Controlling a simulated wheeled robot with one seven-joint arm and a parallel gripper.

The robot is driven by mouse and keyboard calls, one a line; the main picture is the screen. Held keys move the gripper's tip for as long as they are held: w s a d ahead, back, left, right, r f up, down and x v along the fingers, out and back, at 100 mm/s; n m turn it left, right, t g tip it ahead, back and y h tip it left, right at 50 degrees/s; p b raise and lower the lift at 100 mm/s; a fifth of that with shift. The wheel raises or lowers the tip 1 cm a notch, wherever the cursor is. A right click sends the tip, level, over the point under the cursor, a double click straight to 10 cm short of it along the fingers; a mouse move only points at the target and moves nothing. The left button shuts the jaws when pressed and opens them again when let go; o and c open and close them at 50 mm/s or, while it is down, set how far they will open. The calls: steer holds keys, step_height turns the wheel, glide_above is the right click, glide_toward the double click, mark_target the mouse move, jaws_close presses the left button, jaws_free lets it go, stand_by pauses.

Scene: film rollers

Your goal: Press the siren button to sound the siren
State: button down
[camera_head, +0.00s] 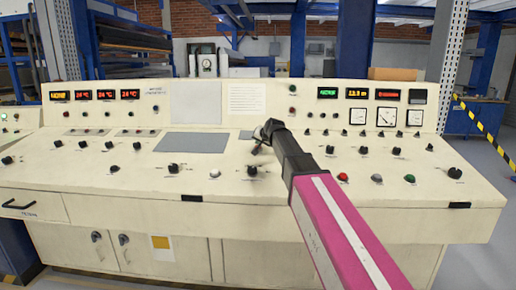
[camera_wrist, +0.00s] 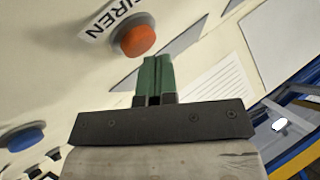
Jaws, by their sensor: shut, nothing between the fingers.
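The siren button (camera_wrist: 137,40) is a round orange-red button on the cream panel, at the top of the wrist view. The white label (camera_wrist: 112,17) reading "SIREN" is beside it, partly cut off by the frame edge. My gripper (camera_wrist: 157,72) has its green fingers shut together and empty. In the wrist view the fingertips appear just below and right of the button, with a small gap in the picture; the depth between them is unclear. In the head view my gripper (camera_head: 262,137) is over the middle of the console, and I cannot make out the siren button there.
The cream control console (camera_head: 120,213) spans the head view, with several knobs, lamps and displays. A blue button (camera_wrist: 25,137) is at the lower left of the wrist view. A red button (camera_head: 342,177) and a green button (camera_head: 409,178) are right of my arm.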

steer(key=shift+w+f, duration=0.1)
steer(key=shift+f, duration=0.35)
stand_by(0.7)
steer(key=shift+r, duration=0.1)
steer(key=shift+s+r, duration=0.2)
steer(key=shift+r, duration=0.55)
steer(key=shift+s+r, duration=0.2)
steer(key=shift+r, duration=0.6)
steer(key=shift+s+r, duration=0.15)
steer(key=shift+r, duration=0.65)
steer(key=shift+s+r, duration=0.2)
steer(key=shift+r, duration=0.6)
